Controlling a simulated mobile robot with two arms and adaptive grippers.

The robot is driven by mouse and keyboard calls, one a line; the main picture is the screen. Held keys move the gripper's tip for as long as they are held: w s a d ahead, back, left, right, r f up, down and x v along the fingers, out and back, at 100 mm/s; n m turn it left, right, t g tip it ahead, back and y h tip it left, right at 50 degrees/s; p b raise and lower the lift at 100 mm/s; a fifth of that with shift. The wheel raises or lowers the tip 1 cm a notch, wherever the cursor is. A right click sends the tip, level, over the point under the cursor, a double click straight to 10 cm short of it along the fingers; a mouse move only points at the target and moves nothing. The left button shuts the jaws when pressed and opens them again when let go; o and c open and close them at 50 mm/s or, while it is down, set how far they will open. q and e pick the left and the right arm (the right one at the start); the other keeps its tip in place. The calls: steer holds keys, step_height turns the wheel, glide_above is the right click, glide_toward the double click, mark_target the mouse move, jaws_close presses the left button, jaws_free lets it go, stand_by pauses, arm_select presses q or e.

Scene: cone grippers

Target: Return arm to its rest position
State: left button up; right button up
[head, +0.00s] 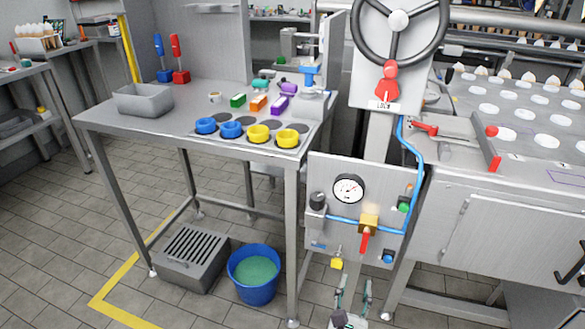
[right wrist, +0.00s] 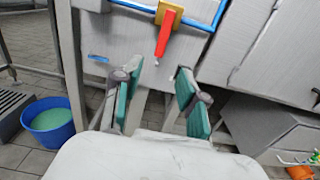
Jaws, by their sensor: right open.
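My right gripper (head: 354,289) shows at the bottom of the head view, in front of the lower part of the grey gauge panel (head: 330,185). In the right wrist view its two teal-padded fingers (right wrist: 160,88) stand apart with nothing between them. The gripper is open and empty. In the right wrist view the red lever (right wrist: 167,32) on its brass valve lies beyond the fingertips, apart from them. My left gripper is in neither view.
A steel table (head: 180,112) with yellow and blue rings stands left. Below it are a grey grated box (head: 190,262) and a blue bucket (head: 254,284). A steel machine (head: 480,235) stands right. Tiled floor is open at lower left.

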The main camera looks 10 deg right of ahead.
steer(key=s+f+m+g+y, duration=0.25)
steer(key=s+f+m, duration=0.2)
steer(key=f, duration=0.55)
steer(key=s+d+f+m+g+y, duration=0.1)
steer(key=s+f+m+g, duration=0.25)
steer(key=f+m, duration=0.4)
steer(key=s+f+m+g+y, duration=0.2)
steer(key=s+f+m+g, duration=0.2)
steer(key=f, duration=0.8)
steer(key=s+a+f+m+g+y, duration=0.3)
steer(key=s+f+m, duration=0.5)
steer(key=s+m, duration=0.15)
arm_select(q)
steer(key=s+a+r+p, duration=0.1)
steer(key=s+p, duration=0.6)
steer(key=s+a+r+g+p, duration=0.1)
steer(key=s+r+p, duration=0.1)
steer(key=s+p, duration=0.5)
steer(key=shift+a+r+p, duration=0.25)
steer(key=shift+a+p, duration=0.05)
arm_select(e)
steer(key=s+d+r+m+g, duration=0.1)
steer(key=s+d+r, duration=0.1)
steer(key=s, duration=1.2)
steer(key=shift+s+d+r+m+y, duration=0.25)
steer(key=shift+s+r+m+y, duration=0.1)
steer(key=shift+r, duration=0.2)
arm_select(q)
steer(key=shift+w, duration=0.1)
